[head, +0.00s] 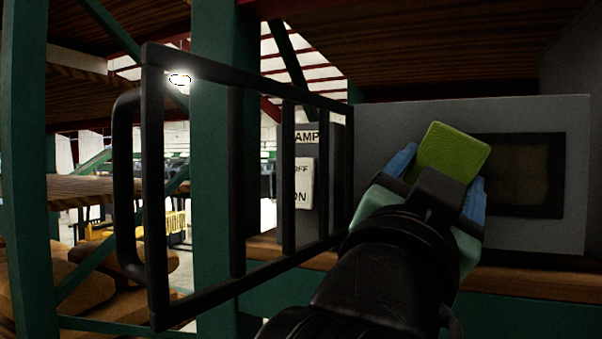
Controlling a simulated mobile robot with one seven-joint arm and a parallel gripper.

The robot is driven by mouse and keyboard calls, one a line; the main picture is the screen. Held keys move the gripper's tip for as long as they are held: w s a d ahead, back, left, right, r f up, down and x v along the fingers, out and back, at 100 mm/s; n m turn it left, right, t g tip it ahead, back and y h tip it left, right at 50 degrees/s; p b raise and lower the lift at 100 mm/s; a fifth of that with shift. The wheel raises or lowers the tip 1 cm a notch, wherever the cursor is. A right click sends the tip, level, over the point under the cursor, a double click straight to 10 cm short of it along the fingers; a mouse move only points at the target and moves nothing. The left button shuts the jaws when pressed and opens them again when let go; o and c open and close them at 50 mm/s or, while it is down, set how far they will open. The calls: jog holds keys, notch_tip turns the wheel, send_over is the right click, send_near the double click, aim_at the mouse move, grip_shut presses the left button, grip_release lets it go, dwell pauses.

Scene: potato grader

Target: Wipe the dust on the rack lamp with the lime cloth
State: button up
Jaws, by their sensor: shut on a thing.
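The lime cloth (452,151) is a folded green pad held between the blue fingers of my gripper (436,178). My gripper is shut on it, in the right half of the head view. Behind it is a grey box front (400,125) with a dark-framed, brownish dusty-looking panel (518,172), which seems to be the rack lamp. The cloth overlaps the left edge of this panel in the picture; I cannot tell whether they touch. My gripper and arm hide the lower left of the grey box.
A black barred gate (155,190) with a handle stands swung open left of my arm. Behind its bars is a switch box with a white ON/OFF rocker (303,185). Green rack posts (212,200) and wooden shelves frame the space; the shelf edge (530,262) runs below the grey box.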

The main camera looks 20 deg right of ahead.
aim_at(555, 164)
jog(key=shift+w+d, duration=0.15)
jog(key=shift+d, duration=0.1)
jog(key=shift+s+d, duration=0.55)
jog(key=shift+s, duration=0.2)
jog(key=shift+s+d, duration=0.55)
jog(key=shift+s, duration=0.2)
jog(key=shift+s+d+p, duration=0.3)
jog(key=shift+s+d, duration=2.05)
jog(key=shift+s, duration=0.2)
jog(key=shift+w+a+b, duration=0.35)
jog(key=shift+w+a, duration=1.45)
jog(key=shift+w, duration=0.25)
jog(key=shift+w+a+b, duration=0.35)
jog(key=shift+w+a, duration=1.4)
jog(key=shift+w, duration=0.3)
jog(key=shift+s, duration=0.1)
